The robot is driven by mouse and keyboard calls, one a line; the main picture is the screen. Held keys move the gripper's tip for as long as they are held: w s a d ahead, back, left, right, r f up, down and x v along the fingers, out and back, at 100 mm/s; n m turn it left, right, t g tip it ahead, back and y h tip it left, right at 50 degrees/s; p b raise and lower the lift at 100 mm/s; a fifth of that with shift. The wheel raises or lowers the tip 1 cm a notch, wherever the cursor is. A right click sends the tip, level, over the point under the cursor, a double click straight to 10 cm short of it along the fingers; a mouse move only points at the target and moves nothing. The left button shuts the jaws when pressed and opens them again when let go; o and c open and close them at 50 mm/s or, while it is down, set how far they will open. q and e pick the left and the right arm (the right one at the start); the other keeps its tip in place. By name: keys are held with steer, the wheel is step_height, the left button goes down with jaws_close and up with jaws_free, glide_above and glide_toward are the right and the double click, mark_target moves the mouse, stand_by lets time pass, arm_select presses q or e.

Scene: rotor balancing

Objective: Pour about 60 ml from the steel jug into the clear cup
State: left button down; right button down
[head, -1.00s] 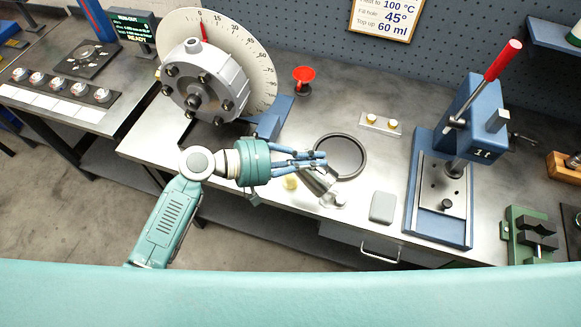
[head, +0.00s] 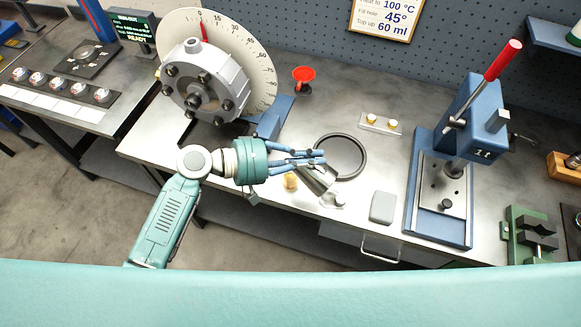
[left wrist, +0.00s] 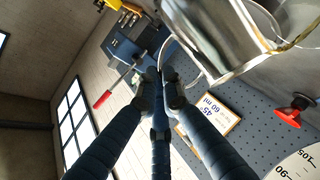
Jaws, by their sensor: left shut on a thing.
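The steel jug (head: 316,181) is tilted over the front part of the bench. My left gripper (head: 320,158) is shut on it at its handle side, and the fingers hide part of it. In the left wrist view the jug's shiny body (left wrist: 225,38) fills the top right beyond the fingers (left wrist: 160,88), with a wire-like handle and an amber streak along its rim. Just left of the jug, below the fingers, stands what looks like the clear cup (head: 290,182) with amber liquid in it. Its walls are hard to make out. My right gripper is not in view.
A dark round ring plate (head: 361,157) lies behind the jug. A grey flat block (head: 382,207) is to its right, and a blue press (head: 424,200) farther right. The rotor (head: 205,82) with its dial stands at left. A red funnel-like piece (head: 303,73) is behind.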

mark_target(328, 181)
arm_select(q)
steer(key=shift+w+a+r+h, duration=0.2)
steer(key=shift+r+h, duration=0.05)
steer(key=shift+h, duration=0.05)
stand_by(0.7)
steer(key=shift+s+d+f+m+y, duration=0.5)
steer(key=shift+s+d+y, duration=0.2)
steer(key=shift+d, duration=0.15)
steer(key=shift+s+d+y, duration=0.2)
steer(key=shift+d+y, duration=0.2)
steer(key=shift+m, duration=0.3)
steer(key=shift+r, duration=0.1)
steer(key=shift+s+d+f+m+t+y, duration=0.3)
steer(key=shift+s+d+f+m+y, duration=0.15)
steer(key=shift+d+f+m+y, duration=0.25)
steer(key=shift+s+d+f+y, duration=0.15)
steer(key=shift+d+y, duration=0.05)
steer(key=shift+y, duration=0.2)
steer(key=shift+d, duration=0.1)
